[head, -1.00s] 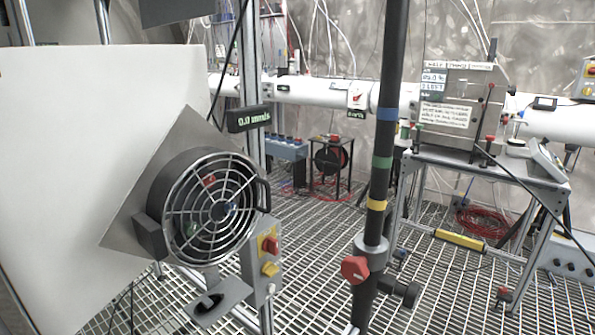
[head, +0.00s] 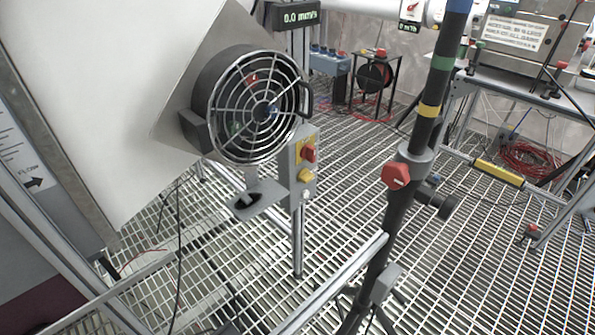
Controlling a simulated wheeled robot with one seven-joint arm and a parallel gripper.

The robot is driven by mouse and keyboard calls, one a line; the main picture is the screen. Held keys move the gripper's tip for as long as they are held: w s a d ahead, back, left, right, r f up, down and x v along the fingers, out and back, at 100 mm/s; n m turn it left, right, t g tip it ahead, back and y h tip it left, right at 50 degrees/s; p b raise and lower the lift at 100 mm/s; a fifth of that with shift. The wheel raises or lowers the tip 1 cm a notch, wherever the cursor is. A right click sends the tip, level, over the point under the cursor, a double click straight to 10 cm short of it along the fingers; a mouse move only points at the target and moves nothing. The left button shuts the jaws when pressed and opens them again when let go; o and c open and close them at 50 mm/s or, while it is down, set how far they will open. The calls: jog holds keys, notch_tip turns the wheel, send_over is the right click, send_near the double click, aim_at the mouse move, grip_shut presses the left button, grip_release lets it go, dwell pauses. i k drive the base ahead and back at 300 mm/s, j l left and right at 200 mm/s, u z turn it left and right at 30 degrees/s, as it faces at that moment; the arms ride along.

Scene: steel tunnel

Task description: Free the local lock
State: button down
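No part in view is clearly marked as the local lock. A grey control box (head: 298,182) stands on a thin post just right of the round caged fan (head: 255,104). Nothing touches the box. A small grey bracket with a dark opening (head: 258,199) sits under the fan. My gripper is not in view.
A dark pole (head: 425,120) with coloured bands and a red clamp knob (head: 396,176) stands right of the box. A metal rail (head: 335,284) crosses low in front. A large white panel (head: 110,110) fills the left. Grated floor (head: 380,130) lies open behind.

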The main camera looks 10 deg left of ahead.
aim_at(304, 176)
jog(key=i+l+z, duration=0.1)
jog(key=i+l, duration=0.15)
jog(key=i+l+z, duration=0.15)
jog(key=i, duration=0.3)
jog(key=i+l+z, duration=0.1)
jog(key=i+l, duration=0.15)
jog(key=i, duration=0.1)
